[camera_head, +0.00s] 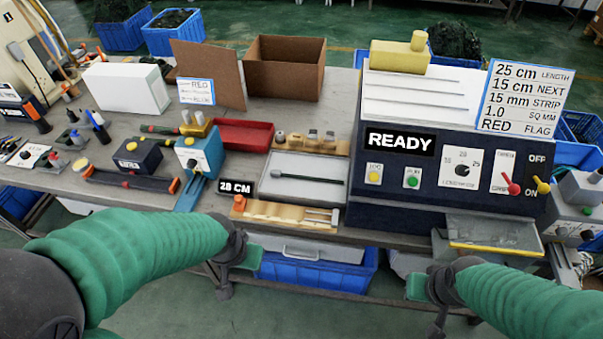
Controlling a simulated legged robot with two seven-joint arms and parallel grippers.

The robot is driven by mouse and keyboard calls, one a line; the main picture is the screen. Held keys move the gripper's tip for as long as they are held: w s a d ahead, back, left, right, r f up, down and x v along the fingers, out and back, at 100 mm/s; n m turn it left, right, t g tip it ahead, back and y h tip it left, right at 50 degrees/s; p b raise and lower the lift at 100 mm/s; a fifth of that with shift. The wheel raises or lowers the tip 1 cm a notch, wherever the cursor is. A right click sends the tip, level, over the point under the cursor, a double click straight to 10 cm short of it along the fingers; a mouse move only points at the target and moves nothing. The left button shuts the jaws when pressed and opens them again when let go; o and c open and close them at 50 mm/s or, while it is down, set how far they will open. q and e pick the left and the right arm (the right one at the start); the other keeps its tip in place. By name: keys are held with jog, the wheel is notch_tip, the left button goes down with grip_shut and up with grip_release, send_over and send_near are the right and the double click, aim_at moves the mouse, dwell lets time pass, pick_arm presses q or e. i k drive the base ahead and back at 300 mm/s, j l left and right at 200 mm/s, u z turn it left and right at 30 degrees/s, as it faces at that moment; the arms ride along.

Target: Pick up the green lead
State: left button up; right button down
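A thin dark lead (310,178) lies across the pale grey tray (300,197) in the middle of the bench. It looks near black, perhaps dark green; its left end has a small thicker tip. No other lead that is clearly green shows. My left gripper (236,268) is at the front edge of the bench, below and left of the tray, apart from the lead. My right gripper (428,300) is in front of the bench, below and right of the tray, touching nothing visible. The finger gaps of both are unclear at this angle.
The dark machine reading "READY" (399,142) stands close on the right. A blue crate (315,272) is below the bench.

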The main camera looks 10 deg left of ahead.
aim_at(274, 172)
jog(key=i+j, duration=0.35)
jog(key=j, duration=0.2)
jog(key=i+j+z, duration=0.25)
jog(key=j+z, duration=0.2)
